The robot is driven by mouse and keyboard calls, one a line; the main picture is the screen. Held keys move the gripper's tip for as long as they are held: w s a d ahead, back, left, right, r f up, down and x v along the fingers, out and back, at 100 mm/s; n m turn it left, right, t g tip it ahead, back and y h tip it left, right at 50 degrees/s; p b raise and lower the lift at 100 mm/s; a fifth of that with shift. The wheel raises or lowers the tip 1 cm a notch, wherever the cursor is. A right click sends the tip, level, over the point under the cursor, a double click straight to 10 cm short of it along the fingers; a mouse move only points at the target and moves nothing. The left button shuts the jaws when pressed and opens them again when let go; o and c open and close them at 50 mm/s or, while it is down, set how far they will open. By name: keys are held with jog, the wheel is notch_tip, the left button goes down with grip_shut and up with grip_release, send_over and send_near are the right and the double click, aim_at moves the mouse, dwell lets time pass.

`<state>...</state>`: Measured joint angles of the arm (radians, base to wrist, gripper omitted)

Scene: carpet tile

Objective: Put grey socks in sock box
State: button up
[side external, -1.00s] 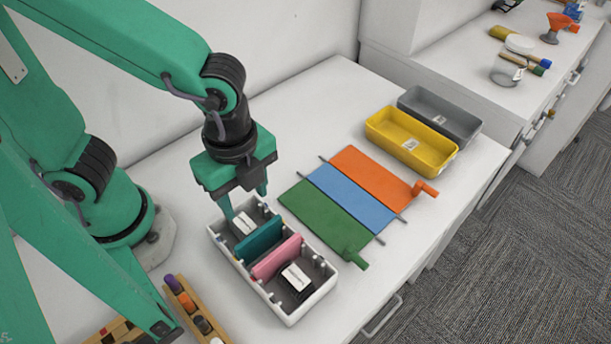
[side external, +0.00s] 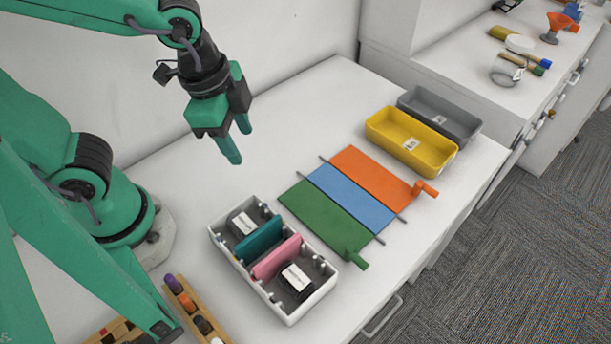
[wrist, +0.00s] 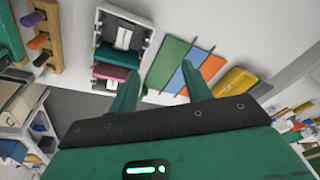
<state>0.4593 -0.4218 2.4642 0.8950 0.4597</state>
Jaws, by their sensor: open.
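I see no thing that is clearly socks, and no box marked as the sock box. A white open box (side external: 315,303) stands on the white table. It holds two dark grey items with white labels, one at its far end (side external: 243,223) and one at its near end (side external: 297,279). A teal piece (side external: 259,240) and a pink piece (side external: 277,258) stand between them. The box also shows at the top of the wrist view (wrist: 97,50). My gripper (side external: 239,144) is open and empty, raised above the table beyond the box's far end. Its fingers also show in the wrist view (wrist: 160,80).
A flat green, blue and orange panel (side external: 350,200) lies right of the white box. A yellow bin (side external: 400,155) and a grey bin (side external: 462,131) stand at the back right. A wooden rack with coloured pegs (side external: 190,308) is at the lower left.

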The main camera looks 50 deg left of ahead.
jog(key=a+r+n+t, duration=0.1)
jog(key=a+r+n, duration=0.2)
jog(key=a+n, duration=0.2)
jog(key=a+r+n+t+y, duration=0.1)
jog(key=a+r+n+t, duration=0.1)
jog(key=a+n, duration=0.3)
jog(key=shift+w+a+r+n, duration=0.3)
jog(key=shift+a+r, duration=0.15)
jog(key=shift+r, duration=0.15)
dwell(0.4)
